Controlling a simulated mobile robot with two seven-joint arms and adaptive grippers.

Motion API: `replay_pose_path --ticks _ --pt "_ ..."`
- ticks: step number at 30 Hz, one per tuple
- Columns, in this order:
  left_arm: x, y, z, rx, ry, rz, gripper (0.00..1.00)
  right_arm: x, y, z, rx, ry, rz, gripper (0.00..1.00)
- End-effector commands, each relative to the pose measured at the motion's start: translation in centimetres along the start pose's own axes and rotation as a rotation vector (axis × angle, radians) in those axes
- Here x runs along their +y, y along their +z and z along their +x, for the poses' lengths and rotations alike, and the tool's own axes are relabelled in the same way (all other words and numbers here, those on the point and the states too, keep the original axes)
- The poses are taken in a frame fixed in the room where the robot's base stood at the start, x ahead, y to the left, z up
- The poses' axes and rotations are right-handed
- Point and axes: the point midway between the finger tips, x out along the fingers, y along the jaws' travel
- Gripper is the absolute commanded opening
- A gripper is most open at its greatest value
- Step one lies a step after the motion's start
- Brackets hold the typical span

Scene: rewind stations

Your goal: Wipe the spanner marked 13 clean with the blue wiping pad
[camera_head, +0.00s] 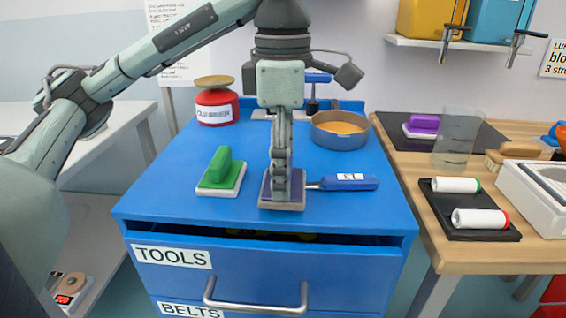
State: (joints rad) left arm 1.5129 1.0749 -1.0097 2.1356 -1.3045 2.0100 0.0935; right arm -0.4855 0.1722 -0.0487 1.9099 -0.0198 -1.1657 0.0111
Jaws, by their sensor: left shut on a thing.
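My left gripper (281,185) points straight down over the blue cabinet top and is shut on the blue wiping pad (282,204). The pad has a dark blue upper part and a greyish-beige underside. The spanner (350,182) lies to the right of the pad on the cabinet top, with a blue handle and a white label that looks upside down, probably 13. Its thin metal shaft runs left to the pad, and its far end is hidden by the pad and gripper. I cannot tell whether the pad presses on it. My right gripper is not in view.
A green-handled pad (221,173) sits to the left. A red tin (217,107) and a round pan (340,131) stand behind. The TOOLS drawer (262,270) is slightly open in front. A wooden bench (413,185) with rollers and a jar adjoins on the right.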

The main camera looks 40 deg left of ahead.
Motion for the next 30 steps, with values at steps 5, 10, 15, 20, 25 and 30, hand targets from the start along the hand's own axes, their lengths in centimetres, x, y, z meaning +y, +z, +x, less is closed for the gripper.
replay_pose_path --ticks 5,10,15,20,25,30 --pt "0.0 0.0 -1.2 0.000 0.001 0.000 0.23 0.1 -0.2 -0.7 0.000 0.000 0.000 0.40" --pt "0.1 0.0 -2.9 -0.001 0.002 0.000 0.23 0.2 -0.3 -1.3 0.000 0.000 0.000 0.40" --pt "0.1 0.0 -4.5 -0.002 0.004 -0.001 0.23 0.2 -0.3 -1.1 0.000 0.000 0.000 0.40" --pt "0.1 0.1 -6.1 -0.001 0.004 0.000 0.23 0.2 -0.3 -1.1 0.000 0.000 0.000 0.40" --pt "0.0 0.0 -7.0 0.000 0.002 0.000 0.23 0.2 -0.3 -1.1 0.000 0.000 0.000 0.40" --pt "0.0 0.0 -7.0 0.000 0.000 0.000 0.23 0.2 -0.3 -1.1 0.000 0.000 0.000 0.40"
